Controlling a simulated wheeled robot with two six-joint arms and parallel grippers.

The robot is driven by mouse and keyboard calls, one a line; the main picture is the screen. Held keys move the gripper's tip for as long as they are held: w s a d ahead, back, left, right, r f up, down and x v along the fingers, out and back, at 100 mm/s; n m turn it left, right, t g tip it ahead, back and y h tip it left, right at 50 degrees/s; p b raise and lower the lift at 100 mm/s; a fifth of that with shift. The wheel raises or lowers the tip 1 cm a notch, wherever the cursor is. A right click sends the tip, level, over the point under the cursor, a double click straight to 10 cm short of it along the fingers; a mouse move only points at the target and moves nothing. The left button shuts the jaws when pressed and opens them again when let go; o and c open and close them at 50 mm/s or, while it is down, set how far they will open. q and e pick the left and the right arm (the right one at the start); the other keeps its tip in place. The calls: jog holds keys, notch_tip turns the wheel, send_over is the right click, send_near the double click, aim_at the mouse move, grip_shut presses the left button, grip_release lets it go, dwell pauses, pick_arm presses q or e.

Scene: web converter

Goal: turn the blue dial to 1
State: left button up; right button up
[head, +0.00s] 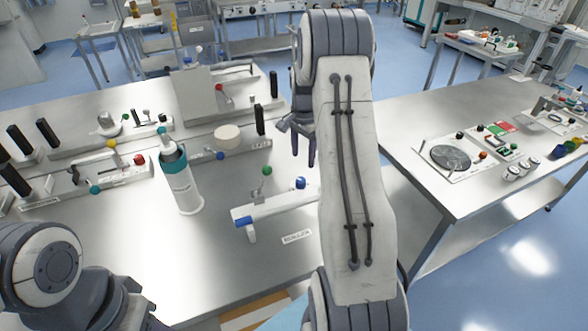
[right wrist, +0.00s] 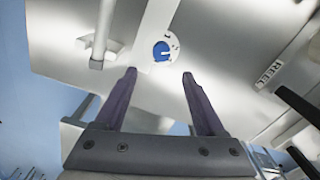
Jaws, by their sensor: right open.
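The blue dial (right wrist: 161,51) sits on a round white plate in the right wrist view, with small dark marks around it that are too small to read. A pale line shows on its blue face. My right gripper (right wrist: 160,72) is open and empty, its two fingers pointing toward the dial, which appears between and just beyond the tips. In the head view my right gripper (head: 304,160) hangs above the table, beside and behind my arm. A blue knob (head: 300,183) stands below its tips; I cannot tell if it is the same dial. My left gripper is not in view.
A white rail (head: 275,207) has a blue-topped handle (head: 246,222) at its left end. A white bottle (head: 181,182) stands to the left. Several levers and coloured knobs fill the back of the table. The table's front left is clear. A second table (head: 410,115) stands right.

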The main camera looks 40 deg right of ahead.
aim_at(301, 180)
jog(key=f, duration=0.3)
jog(key=f+p, duration=0.1)
jog(key=f, duration=0.2)
jog(key=f+p, duration=0.1)
jog(key=f, duration=0.2)
jog(key=shift+w+a+f, duration=0.1)
jog(key=shift+w+a, duration=0.05)
jog(key=shift+a, duration=0.1)
jog(key=shift+f, duration=0.45)
grip_shut()
jog(key=shift+n, duration=0.4)
jog(key=n+b, duration=0.1)
jog(key=n, duration=0.3)
jog(key=shift+n, duration=0.3)
jog(key=n+b, duration=0.1)
jog(key=n, duration=0.2)
jog(key=shift+r+n+b, duration=0.1)
jog(key=shift+n+b, duration=0.25)
jog(key=shift+n, duration=1.35)
